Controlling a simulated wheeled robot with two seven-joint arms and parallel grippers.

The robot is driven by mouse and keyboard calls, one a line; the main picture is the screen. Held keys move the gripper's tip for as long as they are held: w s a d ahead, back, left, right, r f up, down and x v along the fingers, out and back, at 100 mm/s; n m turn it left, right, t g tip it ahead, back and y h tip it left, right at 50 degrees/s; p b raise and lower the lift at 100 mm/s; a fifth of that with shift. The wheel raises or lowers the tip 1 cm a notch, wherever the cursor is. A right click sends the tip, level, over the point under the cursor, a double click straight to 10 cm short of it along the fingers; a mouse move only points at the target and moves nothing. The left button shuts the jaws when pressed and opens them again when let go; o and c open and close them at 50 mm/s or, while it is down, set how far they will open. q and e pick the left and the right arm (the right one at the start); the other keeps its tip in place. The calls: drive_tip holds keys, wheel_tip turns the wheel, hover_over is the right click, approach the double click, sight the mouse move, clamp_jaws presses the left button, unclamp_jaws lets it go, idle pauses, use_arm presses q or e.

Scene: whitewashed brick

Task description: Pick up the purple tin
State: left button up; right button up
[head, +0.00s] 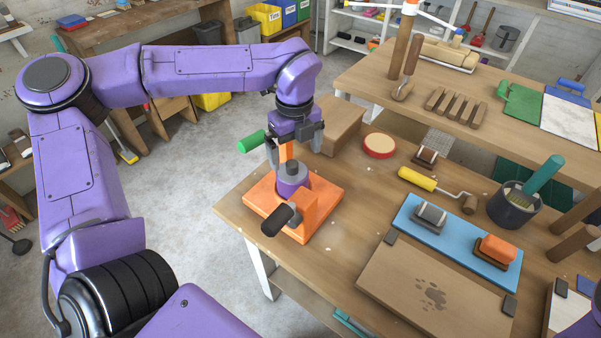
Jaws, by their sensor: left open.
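A small purple tin (292,187) with a dark grey knob-like top appears to stand on the orange base (327,193) at the near left end of the wooden workbench (240,217). My left gripper (295,147) points down just above it, open, with its fingers apart and nothing between them. An orange upright rises behind the tin, between the fingers in the picture. The gap between fingertips and tin is small; I cannot tell whether they touch. My right gripper is not in view.
A black cylinder (276,220) lies in front of the tin, and a green grip (251,141) sticks out left of my gripper. A wooden block (340,124) stands behind.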

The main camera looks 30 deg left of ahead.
sight(292, 176)
use_arm(q)
drive_tip(key=f, duration=0.2)
drive_tip(key=f+p, duration=0.1)
drive_tip(key=f, duration=0.2)
drive_tip(key=s+f, duration=0.1)
drive_tip(key=f, duration=0.2)
drive_tip(key=shift+a+p, duration=0.2)
drive_tip(key=shift+p, duration=0.1)
drive_tip(key=shift+w, duration=0.1)
drive_tip(key=c, duration=1.3)
